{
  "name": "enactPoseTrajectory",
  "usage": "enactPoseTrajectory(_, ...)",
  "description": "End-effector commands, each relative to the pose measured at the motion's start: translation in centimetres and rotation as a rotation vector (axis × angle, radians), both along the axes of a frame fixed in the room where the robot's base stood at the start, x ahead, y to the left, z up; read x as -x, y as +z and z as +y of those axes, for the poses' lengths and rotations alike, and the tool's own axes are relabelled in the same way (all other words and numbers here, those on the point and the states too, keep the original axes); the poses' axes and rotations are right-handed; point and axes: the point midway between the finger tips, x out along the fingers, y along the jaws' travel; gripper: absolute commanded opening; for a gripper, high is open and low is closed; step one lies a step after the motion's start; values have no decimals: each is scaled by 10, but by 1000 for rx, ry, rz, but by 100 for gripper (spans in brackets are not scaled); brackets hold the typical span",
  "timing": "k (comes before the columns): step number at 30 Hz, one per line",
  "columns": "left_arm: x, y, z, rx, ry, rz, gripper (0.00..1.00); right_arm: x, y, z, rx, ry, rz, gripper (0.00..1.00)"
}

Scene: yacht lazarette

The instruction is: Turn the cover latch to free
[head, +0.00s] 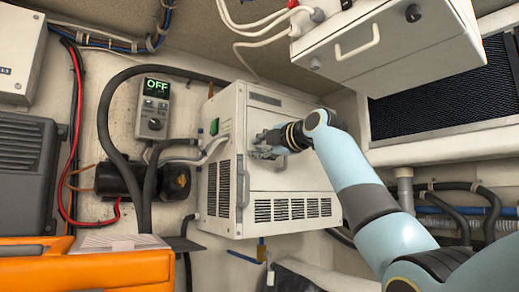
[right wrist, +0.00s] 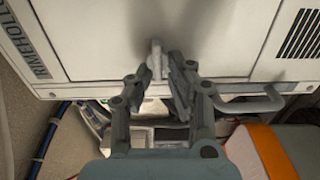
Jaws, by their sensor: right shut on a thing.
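A white boxy unit (head: 232,209) with vents is on the back wall in the head view. Its front cover (head: 298,174) looks closed. My right gripper (head: 262,149) is at the left part of this cover. In the right wrist view, the gripper (right wrist: 158,78) is shut on a small pale latch (right wrist: 155,55) near the cover's edge. The latch's bar points up and down in that picture. In the head view my fingers hide the latch. My left gripper is not in view.
A control panel (head: 153,107) reading OFF hangs left of the unit, with black hoses around. An orange case (head: 110,268) stands at lower left. A white drawer box (head: 378,50) overhangs at upper right. A bar handle (right wrist: 255,104) shows beside my gripper.

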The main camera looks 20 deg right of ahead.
Motion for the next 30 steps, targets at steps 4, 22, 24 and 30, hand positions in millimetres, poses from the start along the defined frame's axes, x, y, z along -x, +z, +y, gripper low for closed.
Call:
enactPoseTrajectory(4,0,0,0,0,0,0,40,1,7,-1,8,-2,-18,0)
enactPoseTrajectory(22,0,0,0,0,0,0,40,1,4,0,8,-1,-11,43)
enactPoseTrajectory(24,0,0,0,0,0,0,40,1,3,0,7,-1,-10,43)
enactPoseTrajectory(30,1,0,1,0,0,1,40,7,2,-3,7,-1,-8,43)
